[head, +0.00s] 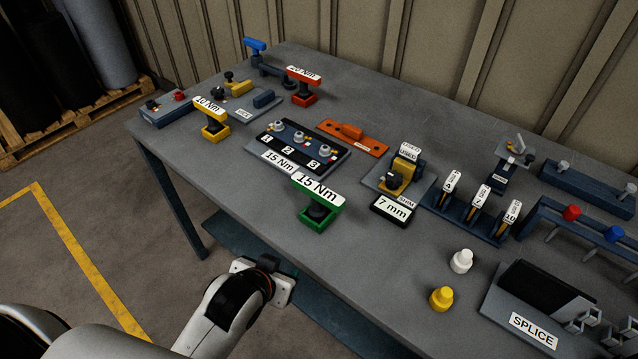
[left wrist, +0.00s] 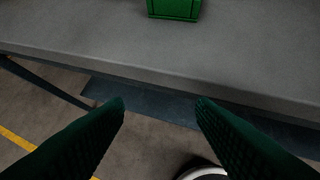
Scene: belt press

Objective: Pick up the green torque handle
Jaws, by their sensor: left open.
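The green torque handle (head: 318,190) has a white top label reading "15 Nm". It stands upright near the table's front edge, over a dark neck and a green base block (head: 315,220). In the left wrist view only a green block (left wrist: 174,9) shows, at the top edge; the rest is out of frame. My left gripper is open and empty, its two dark green fingers spread (left wrist: 160,103) in front of the table edge. In the head view its arm ends at the front edge, left of and nearer than the green handle; the fingertips cannot be made out there.
A yellow "10 Nm" handle (head: 211,116) and a red handle (head: 302,84) stand farther back left. A numbered block (head: 297,147) lies behind the green handle. A "7 mm" block (head: 394,210) is to its right. White (head: 461,262) and yellow (head: 441,298) bottles stand front right.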

